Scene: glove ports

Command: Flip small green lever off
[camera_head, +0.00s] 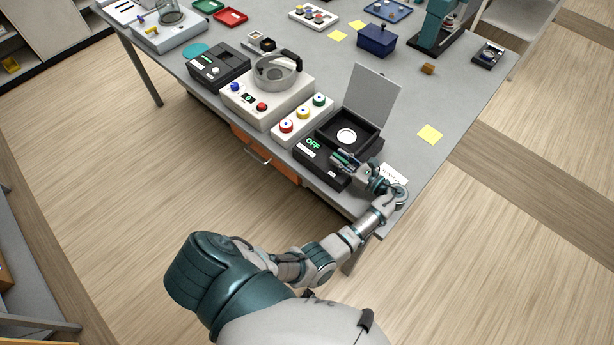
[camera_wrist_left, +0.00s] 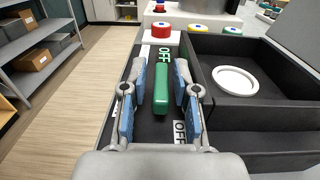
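The small green lever (camera_wrist_left: 161,92) stands on the black switch box (camera_wrist_left: 148,133) in the left wrist view. Green letters read OFF behind it, and a white OFF label lies at its near right. My left gripper (camera_wrist_left: 160,88) is open, its blue-padded fingers apart on either side of the lever; I cannot tell whether either pad touches it. In the head view my left gripper (camera_head: 338,160) is over the black box (camera_head: 318,167), whose display reads OFF, and the lever is hard to make out there. My right gripper is not in view.
A black device with a raised grey lid (camera_head: 372,96) and a white disc (camera_head: 346,136) stands right beside the box. A white panel with coloured buttons (camera_head: 302,120) is behind it. A yellow note (camera_head: 430,134) lies on open table at the right.

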